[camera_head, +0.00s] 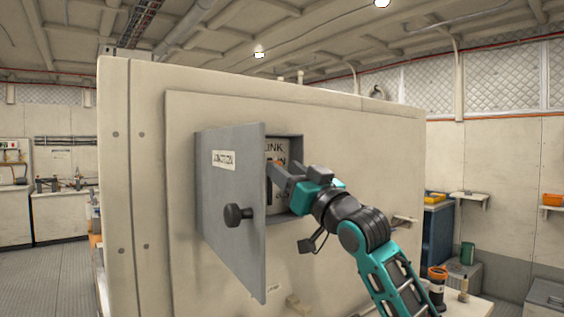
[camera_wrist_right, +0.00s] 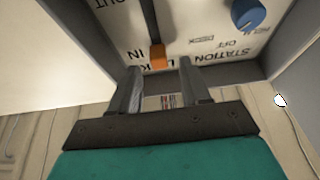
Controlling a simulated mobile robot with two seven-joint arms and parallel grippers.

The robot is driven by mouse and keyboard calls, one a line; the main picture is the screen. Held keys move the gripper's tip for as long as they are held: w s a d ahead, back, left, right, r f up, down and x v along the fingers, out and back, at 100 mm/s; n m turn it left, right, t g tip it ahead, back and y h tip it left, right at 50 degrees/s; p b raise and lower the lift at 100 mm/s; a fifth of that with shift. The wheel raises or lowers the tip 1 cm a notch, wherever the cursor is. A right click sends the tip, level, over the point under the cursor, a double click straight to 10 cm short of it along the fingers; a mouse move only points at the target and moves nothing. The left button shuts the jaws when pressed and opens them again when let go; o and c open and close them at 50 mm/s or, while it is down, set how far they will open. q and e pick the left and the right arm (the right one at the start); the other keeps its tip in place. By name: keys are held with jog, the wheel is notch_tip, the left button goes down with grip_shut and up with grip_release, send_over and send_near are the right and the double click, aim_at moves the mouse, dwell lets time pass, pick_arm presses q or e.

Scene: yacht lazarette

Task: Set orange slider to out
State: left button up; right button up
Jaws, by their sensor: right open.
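The orange slider (camera_wrist_right: 157,57) shows in the right wrist view at the end of a dark straight slot, beside the letters IN. The letters OUT (camera_wrist_right: 122,3) stand near the slot's far part, at the top edge of that view. My right gripper (camera_wrist_right: 161,74) is open, its two fingertips to either side of the slider. I cannot tell whether they touch it. In the head view my right gripper (camera_head: 277,176) reaches into the open wall box (camera_head: 285,218) and hides much of the panel. My left gripper is not in view.
The box's grey door (camera_head: 230,190) with a black knob (camera_head: 237,214) stands open left of my right gripper. A blue knob (camera_wrist_right: 248,14) is on the same panel. Box walls are close around my gripper. A small shelf with a dark, orange-topped container (camera_head: 437,276) is at lower right.

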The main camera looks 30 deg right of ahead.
jog(key=shift+x, duration=0.95)
jog(key=shift+f, duration=0.1)
grip_shut()
jog(key=shift+f, duration=0.1)
